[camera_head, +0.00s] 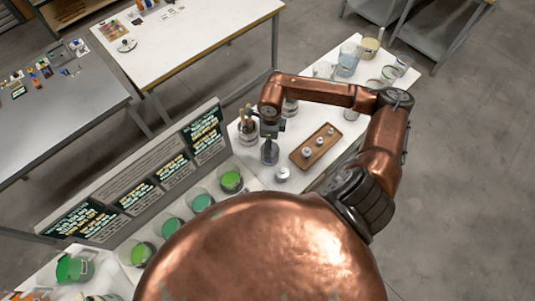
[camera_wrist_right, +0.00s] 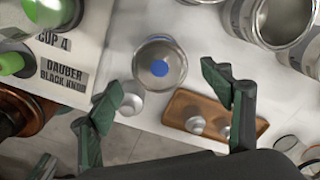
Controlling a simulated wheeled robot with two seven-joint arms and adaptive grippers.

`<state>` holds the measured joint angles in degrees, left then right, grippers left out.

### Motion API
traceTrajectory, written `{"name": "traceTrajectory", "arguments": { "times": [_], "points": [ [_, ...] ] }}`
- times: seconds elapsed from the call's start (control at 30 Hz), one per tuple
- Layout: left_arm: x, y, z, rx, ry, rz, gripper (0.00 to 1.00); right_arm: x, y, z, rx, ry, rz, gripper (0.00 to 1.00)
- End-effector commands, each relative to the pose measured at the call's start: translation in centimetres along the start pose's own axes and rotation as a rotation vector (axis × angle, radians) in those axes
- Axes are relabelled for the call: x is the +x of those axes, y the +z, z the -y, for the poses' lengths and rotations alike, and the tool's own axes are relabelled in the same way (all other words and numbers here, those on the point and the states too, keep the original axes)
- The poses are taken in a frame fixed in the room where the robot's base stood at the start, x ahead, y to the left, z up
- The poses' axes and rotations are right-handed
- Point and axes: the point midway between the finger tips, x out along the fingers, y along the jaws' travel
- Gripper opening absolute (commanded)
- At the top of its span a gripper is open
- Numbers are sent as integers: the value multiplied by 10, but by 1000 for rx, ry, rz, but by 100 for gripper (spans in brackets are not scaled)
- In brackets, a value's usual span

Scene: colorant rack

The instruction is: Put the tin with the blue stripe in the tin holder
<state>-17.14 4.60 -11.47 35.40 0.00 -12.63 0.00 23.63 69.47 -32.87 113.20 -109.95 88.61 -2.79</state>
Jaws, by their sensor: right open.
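The tin holder is a brown wooden tray (camera_head: 301,162) on the white table in the head view, with three small silver tins (camera_head: 319,140) in it. Its left part shows in the wrist view (camera_wrist_right: 182,102). One loose silver tin (camera_head: 283,174) stands on the table to the tray's left; it also shows in the wrist view (camera_wrist_right: 130,98). No blue stripe can be made out on any tin. My right gripper (camera_head: 269,157) is open and empty above the table, left of the tray. Its fingers (camera_wrist_right: 160,100) are spread wide in the wrist view. My left gripper is out of view.
A round clear jar with a blue disc (camera_wrist_right: 158,66) stands beside the loose tin. Green cups (camera_head: 230,181) line the sign board (camera_head: 165,160) at left. Glass and metal containers (camera_head: 349,58) stand at the table's far end.

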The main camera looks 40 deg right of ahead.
Motion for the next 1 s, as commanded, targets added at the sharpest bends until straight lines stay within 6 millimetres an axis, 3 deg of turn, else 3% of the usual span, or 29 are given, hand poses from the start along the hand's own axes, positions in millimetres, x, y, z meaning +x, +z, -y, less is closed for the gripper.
{"name": "traceTrajectory", "arguments": {
  "times": [0.53, 0.8, 1.0],
  "points": [
    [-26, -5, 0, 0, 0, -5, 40, 64, -1, 1, 6, 2, 0, 73],
    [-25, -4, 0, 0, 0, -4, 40, 68, 0, 1, 2, 1, 1, 73],
    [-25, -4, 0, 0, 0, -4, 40, 68, 0, 1, 2, 1, 1, 60]
  ]
}}
